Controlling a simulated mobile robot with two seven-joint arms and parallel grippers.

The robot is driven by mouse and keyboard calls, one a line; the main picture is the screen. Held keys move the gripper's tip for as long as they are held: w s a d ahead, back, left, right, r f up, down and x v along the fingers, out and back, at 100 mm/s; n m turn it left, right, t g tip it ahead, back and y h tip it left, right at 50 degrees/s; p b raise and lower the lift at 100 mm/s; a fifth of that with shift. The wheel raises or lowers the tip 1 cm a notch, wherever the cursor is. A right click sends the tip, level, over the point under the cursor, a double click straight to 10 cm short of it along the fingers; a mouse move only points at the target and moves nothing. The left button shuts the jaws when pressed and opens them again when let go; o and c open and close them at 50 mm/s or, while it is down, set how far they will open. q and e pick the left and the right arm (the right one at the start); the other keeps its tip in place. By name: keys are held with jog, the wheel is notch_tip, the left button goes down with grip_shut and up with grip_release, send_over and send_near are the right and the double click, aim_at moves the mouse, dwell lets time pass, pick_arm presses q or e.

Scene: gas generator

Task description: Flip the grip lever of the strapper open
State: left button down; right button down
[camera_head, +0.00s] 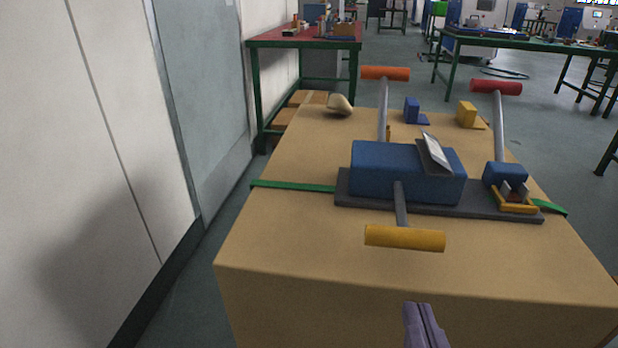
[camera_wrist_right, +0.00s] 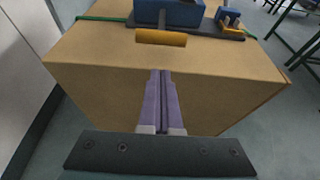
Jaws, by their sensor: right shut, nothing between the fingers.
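The strapper (camera_head: 385,172) is a blue block on a dark base plate (camera_head: 480,212), lying on a large cardboard box (camera_head: 290,235). A lever with a yellow grip (camera_head: 404,237) sticks out from its near side, low over the box top. Two more levers rise at the back, one with an orange grip (camera_head: 385,73), one with a red grip (camera_head: 496,87). My right gripper (camera_head: 422,312) is shut and empty, in front of the box and apart from the yellow grip. The right wrist view shows its purple fingers (camera_wrist_right: 162,80) together below the yellow grip (camera_wrist_right: 161,38). My left gripper is out of view.
A green strap (camera_head: 292,187) runs across the box under the strapper. Small blue (camera_head: 411,111) and yellow (camera_head: 467,114) blocks and a beige lump (camera_head: 340,104) sit at the back. A wall stands at left; workbenches stand behind.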

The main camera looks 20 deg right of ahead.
aim_at(401, 280)
jog(key=b+x, duration=0.1)
jog(key=x, duration=0.9)
jog(key=shift+d+b, duration=0.1)
jog(key=shift+b, duration=0.25)
jog(key=shift+r, duration=0.1)
